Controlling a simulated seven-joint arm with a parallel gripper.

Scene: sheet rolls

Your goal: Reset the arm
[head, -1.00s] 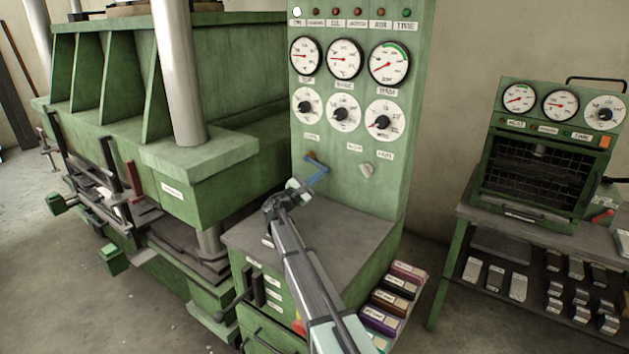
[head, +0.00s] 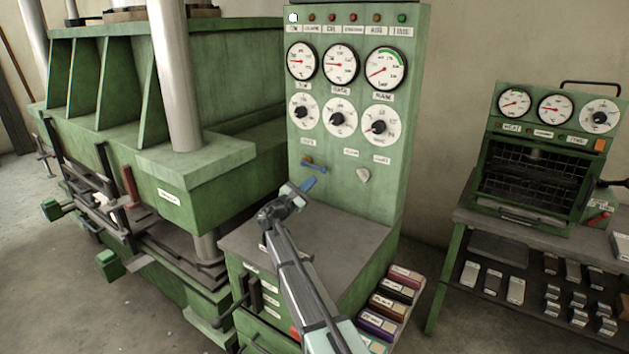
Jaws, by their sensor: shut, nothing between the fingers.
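My gripper (head: 298,193) is in the head view, above the grey top of the green control cabinet (head: 345,240). It is shut and holds nothing. It is just below and left of the blue lever (head: 314,167) on the cabinet's upright panel, with a small visible gap between them. My arm reaches up to it from the bottom of the view. A pale knob (head: 363,175) sits to the right of the lever.
The panel carries dials and lamps (head: 339,64). A large green press (head: 150,120) with steel columns stands at left. Labelled boxes (head: 389,306) lie right of the cabinet. A bench at right holds a green oven (head: 540,165) and small metal blocks (head: 514,291).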

